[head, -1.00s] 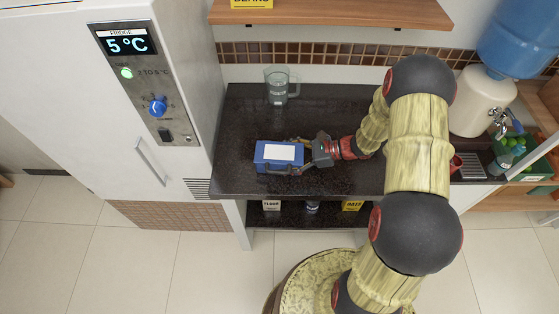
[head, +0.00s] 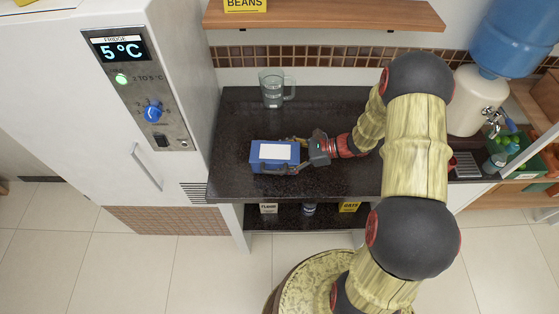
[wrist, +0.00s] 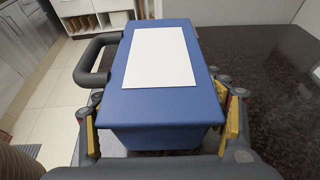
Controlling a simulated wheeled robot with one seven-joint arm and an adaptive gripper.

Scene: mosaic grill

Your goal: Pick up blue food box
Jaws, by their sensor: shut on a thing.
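The blue food box (head: 262,163) is on or just above the dark counter, near its front left; I cannot tell if its base touches. It has a white label on top and a dark handle on one side. My gripper (head: 297,156) comes from the right and is shut on the near end of the box. In the wrist view the blue food box (wrist: 155,110) fills the middle, with its label up and its handle at the left. The fingers of my gripper (wrist: 163,135) press on both its sides. The underside of the box is hidden.
The dark counter (head: 235,120) has a glass mug (head: 272,90) at the back. The white fridge (head: 130,185) stands close on the left. A wooden shelf (head: 330,14) hangs above. A water dispenser (head: 478,105) and a green crate (head: 515,155) are at the right.

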